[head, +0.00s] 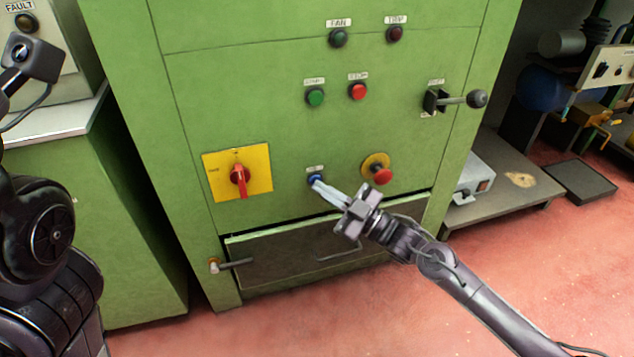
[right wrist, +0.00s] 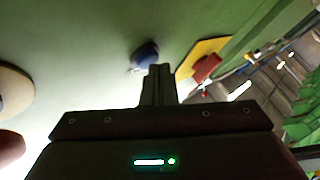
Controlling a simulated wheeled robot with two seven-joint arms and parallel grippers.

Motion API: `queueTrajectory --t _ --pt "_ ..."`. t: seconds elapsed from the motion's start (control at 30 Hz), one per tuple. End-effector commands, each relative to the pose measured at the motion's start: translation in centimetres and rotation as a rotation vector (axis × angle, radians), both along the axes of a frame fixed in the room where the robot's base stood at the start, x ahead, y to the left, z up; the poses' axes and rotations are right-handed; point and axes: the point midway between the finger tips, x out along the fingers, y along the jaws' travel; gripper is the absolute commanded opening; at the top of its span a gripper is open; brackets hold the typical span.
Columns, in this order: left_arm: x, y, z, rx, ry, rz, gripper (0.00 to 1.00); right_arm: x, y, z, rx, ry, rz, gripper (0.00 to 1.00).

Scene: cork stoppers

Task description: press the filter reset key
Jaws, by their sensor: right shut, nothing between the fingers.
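A blue push button (head: 315,179) with a small, unreadable label above it sits low on the green cabinet front, between a red rotary switch and a red mushroom button. It is the only blue key I see. My right gripper (head: 319,187) is shut and empty, its fingertips at the lower edge of the blue button. In the right wrist view the closed fingers (right wrist: 159,70) point at the blue button (right wrist: 145,54) and overlap its lower edge; I cannot tell whether they touch. My left gripper's body (head: 35,58) shows at the upper left; its fingertips are not clear.
The red switch on a yellow plate (head: 262,183) is left of the button; the mushroom button (head: 382,175) is close on the right. Green (head: 316,97) and red (head: 358,91) buttons are above. A lever (head: 477,98) juts out at right. A drawer (head: 290,262) lies below.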

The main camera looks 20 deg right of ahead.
Motion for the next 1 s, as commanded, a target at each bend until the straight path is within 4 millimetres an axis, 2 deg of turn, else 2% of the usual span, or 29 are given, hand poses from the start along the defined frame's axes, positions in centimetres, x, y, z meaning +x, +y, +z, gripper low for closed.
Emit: queueTrajectory --t 0.33,0.63,1.0 --pt "0.0 0.0 0.3 0.001 -0.001 0.000 0.36 -0.2 0.0 0.1 0.000 0.001 -0.001 0.00" --pt "0.0 0.0 1.7 0.001 -0.001 0.000 0.36 -1.6 -0.1 0.1 -0.001 0.001 -0.002 0.00" --pt "0.1 0.0 1.8 0.001 0.002 0.003 0.36 -1.9 -0.1 0.1 -0.001 0.001 0.000 0.00"
